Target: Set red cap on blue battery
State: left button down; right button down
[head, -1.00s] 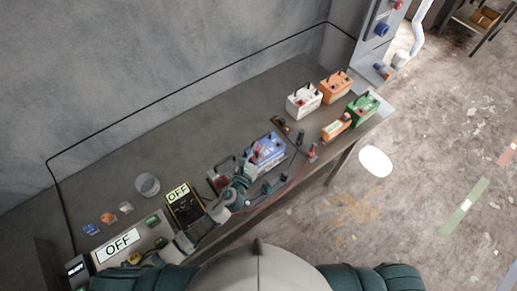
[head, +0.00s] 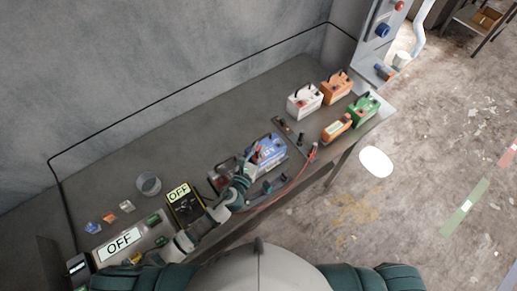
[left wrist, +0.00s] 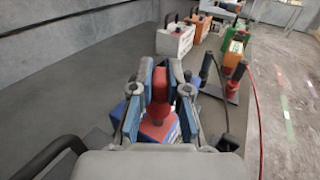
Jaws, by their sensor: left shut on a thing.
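The blue battery (head: 271,149) stands on the workbench near the middle of the head view. It also shows in the left wrist view (left wrist: 152,133), below and partly hidden by the fingers. My left gripper (head: 250,163) is over the battery's left part in the head view. In the left wrist view its blue-padded fingers (left wrist: 161,88) are shut on the red cap (left wrist: 160,84). More red shows just below the cap, close to the battery top; I cannot tell whether the cap touches the battery. My right gripper is not in view.
White (head: 303,101), orange (head: 336,87) and green (head: 363,108) batteries stand at the bench's right end. A black-and-yellow meter (head: 184,205) reading OFF and a grey cup (head: 149,184) are to the left. A red cable (head: 300,180) runs along the front edge. The back of the bench is clear.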

pick_arm(q)
jog(key=shift+f+b, duration=1.05)
jog(key=shift+f, duration=0.2)
jog(key=c, duration=1.1)
grip_release()
jog(key=v, duration=1.2)
